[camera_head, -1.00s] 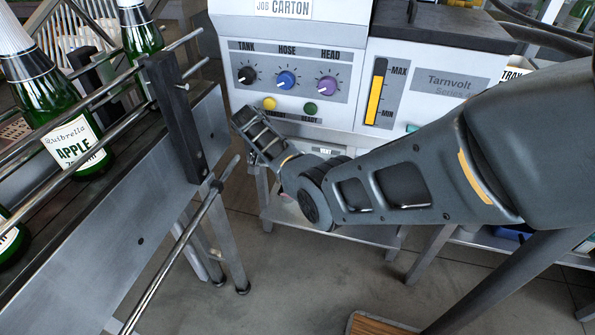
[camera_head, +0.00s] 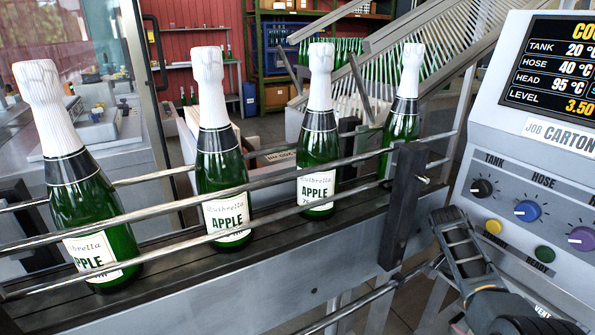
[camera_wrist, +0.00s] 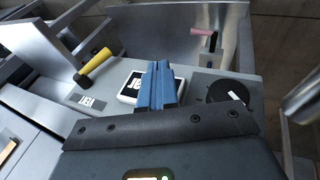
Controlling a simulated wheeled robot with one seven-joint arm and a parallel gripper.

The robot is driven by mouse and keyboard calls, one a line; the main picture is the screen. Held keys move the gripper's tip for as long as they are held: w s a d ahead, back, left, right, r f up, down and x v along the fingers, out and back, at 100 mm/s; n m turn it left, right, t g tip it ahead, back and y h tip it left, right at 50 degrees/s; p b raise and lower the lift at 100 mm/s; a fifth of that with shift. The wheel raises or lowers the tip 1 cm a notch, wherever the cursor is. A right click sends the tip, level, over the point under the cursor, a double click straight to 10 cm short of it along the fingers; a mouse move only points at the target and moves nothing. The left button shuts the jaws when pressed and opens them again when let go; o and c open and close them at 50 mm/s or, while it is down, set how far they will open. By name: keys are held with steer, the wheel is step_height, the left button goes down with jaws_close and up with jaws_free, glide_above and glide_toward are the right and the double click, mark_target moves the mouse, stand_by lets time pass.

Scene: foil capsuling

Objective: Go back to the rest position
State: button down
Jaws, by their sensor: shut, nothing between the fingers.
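My gripper (camera_wrist: 158,78) shows in the wrist view as two blue fingers pressed together with nothing between them. In the head view, the dark end of my arm is at the lower right, in front of the control cabinet (camera_head: 478,150) and to the right of the conveyor's end post (camera_head: 402,205). The fingertips are not clear there.
Several green bottles with white foil tops, one a bottle (camera_head: 222,165) near the middle, stand on the conveyor (camera_head: 225,300) behind metal rails (camera_head: 270,180). The wrist view shows a yellow-handled lever (camera_wrist: 95,62), a pink-handled lever (camera_wrist: 205,33) and a black disc (camera_wrist: 228,92).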

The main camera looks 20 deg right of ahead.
steer(key=s+a+f+n+t+h, duration=0.1)
steer(key=s+a+f+n+t, duration=0.15)
steer(key=a+f, duration=0.5)
steer(key=s+a+f+n+t, duration=0.2)
steer(key=a+f+n+t, duration=0.1)
steer(key=a+f, duration=0.4)
steer(key=s+a+r+n+t, duration=0.1)
steer(key=s+a+n+t, duration=0.1)
steer(key=s+a, duration=0.4)
steer(key=s+a+r+n+t, duration=0.1)
steer(key=s+a+n+t, duration=0.15)
steer(key=a, duration=0.55)
steer(key=s+a+r+n+t+y, duration=0.25)
steer(key=s+a+r+t, duration=0.25)
steer(key=s+a+r, duration=0.55)
steer(key=s+a+r+n+t+y, duration=0.1)
steer(key=s+r, duration=0.3)
steer(key=r, duration=0.7)
steer(key=s+a+r+n+t+y, duration=0.1)
steer(key=s+r+n+t, duration=0.2)
steer(key=r, duration=0.8)
steer(key=shift+s+r, duration=0.35)
steer(key=shift+s, duration=0.25)
steer(key=shift+f, duration=0.1)
